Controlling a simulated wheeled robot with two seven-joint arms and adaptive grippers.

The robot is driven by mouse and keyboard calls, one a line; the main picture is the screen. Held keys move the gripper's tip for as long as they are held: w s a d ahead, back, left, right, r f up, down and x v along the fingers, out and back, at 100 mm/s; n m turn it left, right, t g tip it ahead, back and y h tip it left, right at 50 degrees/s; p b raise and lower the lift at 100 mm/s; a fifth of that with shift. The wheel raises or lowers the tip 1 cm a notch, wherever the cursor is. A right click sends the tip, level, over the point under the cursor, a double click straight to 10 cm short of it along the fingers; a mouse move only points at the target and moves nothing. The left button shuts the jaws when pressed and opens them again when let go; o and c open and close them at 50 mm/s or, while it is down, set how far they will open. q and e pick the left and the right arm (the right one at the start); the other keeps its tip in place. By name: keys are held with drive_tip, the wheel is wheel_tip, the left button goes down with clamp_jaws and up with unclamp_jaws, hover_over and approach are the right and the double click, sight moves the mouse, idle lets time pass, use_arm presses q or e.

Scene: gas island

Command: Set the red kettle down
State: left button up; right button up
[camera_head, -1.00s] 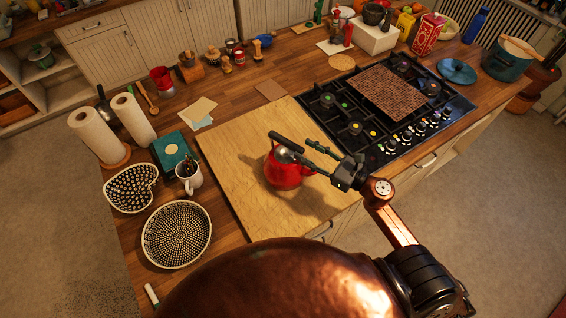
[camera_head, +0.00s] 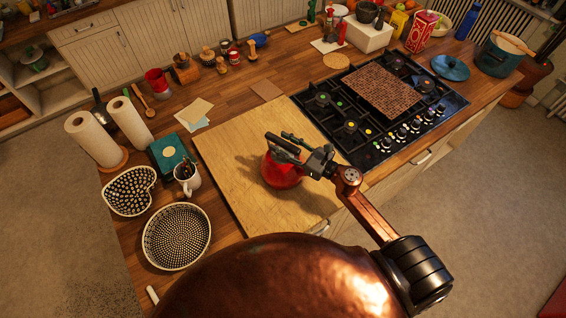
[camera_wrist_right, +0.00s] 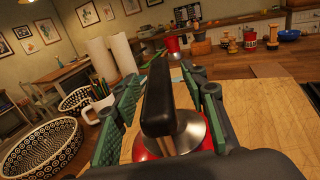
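The red kettle (camera_head: 283,174) with a steel lid and a raised black handle (camera_wrist_right: 158,100) stands on the light wooden board (camera_head: 232,158), left of the gas stove. My right gripper (camera_head: 288,148) is over the kettle at handle height and hides part of its top. In the right wrist view, its two green-padded fingers stand on either side of the handle, with a visible gap on each side. The gripper looks open around the handle and not closed on it. My left gripper is not in view.
The gas stove (camera_head: 436,109) with a brown woven mat (camera_head: 384,91) is to the right. A patterned round dish (camera_head: 176,236), a heart-shaped bowl (camera_head: 129,191), a white mug (camera_head: 187,180) and paper rolls (camera_head: 94,137) are at the left. The board around the kettle is clear.

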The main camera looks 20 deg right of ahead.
drive_tip(key=shift+c, duration=0.4)
clamp_jaws()
idle(0.4)
drive_tip(key=shift+r, duration=0.2)
